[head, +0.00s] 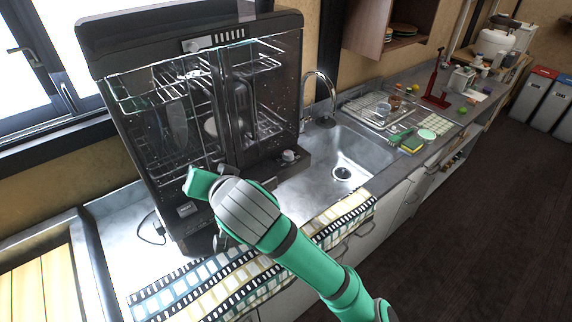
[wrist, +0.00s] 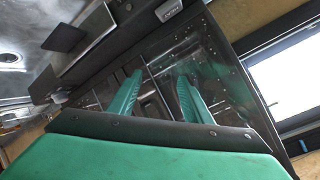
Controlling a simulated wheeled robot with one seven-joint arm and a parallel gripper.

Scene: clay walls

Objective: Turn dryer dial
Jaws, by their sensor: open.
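The dryer is a black cabinet with clear doors and wire racks, standing on the counter in the head view (head: 190,105). Its dial is a small grey knob (head: 289,156) low at its right front corner. My gripper shows in the wrist view (wrist: 160,76) with two green fingers spread apart and nothing between them. The fingers point at the dryer's dark front (wrist: 215,75). In the head view my wrist is in front of the dryer's lower front, left of the dial, and hides the fingertips. A dark square piece (wrist: 63,38) in the wrist view may be the dial; I cannot tell.
A steel sink (head: 345,155) with a tap (head: 320,90) lies right of the dryer. A patterned cloth (head: 220,285) covers the counter's front edge. The floor at right (head: 480,220) is clear.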

